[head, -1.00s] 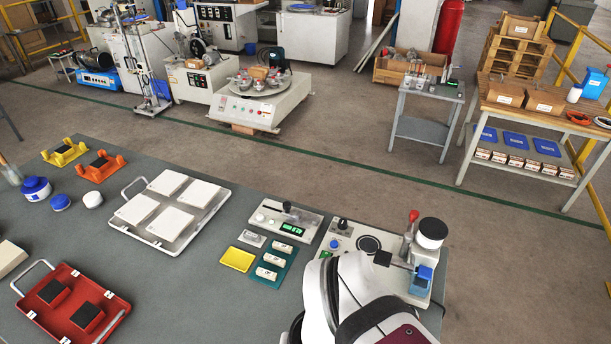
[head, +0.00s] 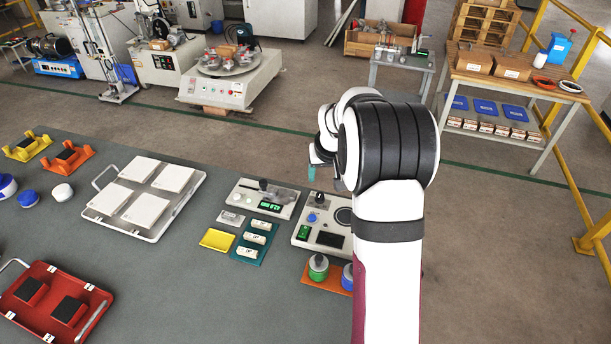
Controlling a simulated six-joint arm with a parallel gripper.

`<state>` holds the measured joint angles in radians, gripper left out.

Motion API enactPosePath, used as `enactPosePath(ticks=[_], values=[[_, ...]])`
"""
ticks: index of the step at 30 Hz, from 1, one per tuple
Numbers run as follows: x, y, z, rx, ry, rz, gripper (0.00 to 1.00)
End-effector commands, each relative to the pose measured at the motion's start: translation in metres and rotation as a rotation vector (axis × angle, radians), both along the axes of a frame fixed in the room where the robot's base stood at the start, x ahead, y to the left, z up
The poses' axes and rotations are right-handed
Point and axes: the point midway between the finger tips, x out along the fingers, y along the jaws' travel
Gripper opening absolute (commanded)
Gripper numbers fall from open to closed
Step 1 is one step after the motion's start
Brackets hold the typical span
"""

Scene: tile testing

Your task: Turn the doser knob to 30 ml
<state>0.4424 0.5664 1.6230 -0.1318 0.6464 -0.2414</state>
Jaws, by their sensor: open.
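The doser (head: 303,240) is a light box at the table's right edge. On its top are a black knob (head: 319,198), a blue button and a green switch. The knob's scale is too small to read. My gripper (head: 314,170) is above and just behind the knob in the picture, apart from it. It is open, with only a teal tip and some dark parts showing past my wrist. I see nothing held in it. My arm hides the doser's right part.
Left of the doser stands a unit with a green display (head: 269,206). A teal tray (head: 240,255) and yellow pad (head: 217,239) lie in front of it. Two jars (head: 318,266) stand on an orange tray before the doser. A white tile tray (head: 192,205) is further left.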

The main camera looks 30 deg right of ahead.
Motion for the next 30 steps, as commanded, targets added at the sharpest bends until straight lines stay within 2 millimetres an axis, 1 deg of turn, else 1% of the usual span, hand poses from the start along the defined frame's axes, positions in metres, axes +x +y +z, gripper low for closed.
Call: enactPosePath(ticks=[1, 6, 9, 12, 16, 25, 29, 30], values=[[0.004, -0.001, -0.015, 0.003, 0.005, 0.001, 0.65], [0.023, -0.008, -0.063, 0.004, 0.005, 0.001, 0.65], [0.032, -0.012, -0.087, 0.004, 0.004, 0.001, 0.65], [0.039, -0.014, -0.103, 0.003, 0.003, 0.001, 0.65], [0.044, -0.016, -0.115, 0.002, 0.001, 0.001, 0.65], [0.045, -0.017, -0.118, 0.002, 0.0, 0.001, 0.65], [0.045, -0.017, -0.117, 0.002, 0.001, 0.001, 0.41], [0.045, -0.017, -0.117, 0.002, 0.001, 0.001, 0.34]])
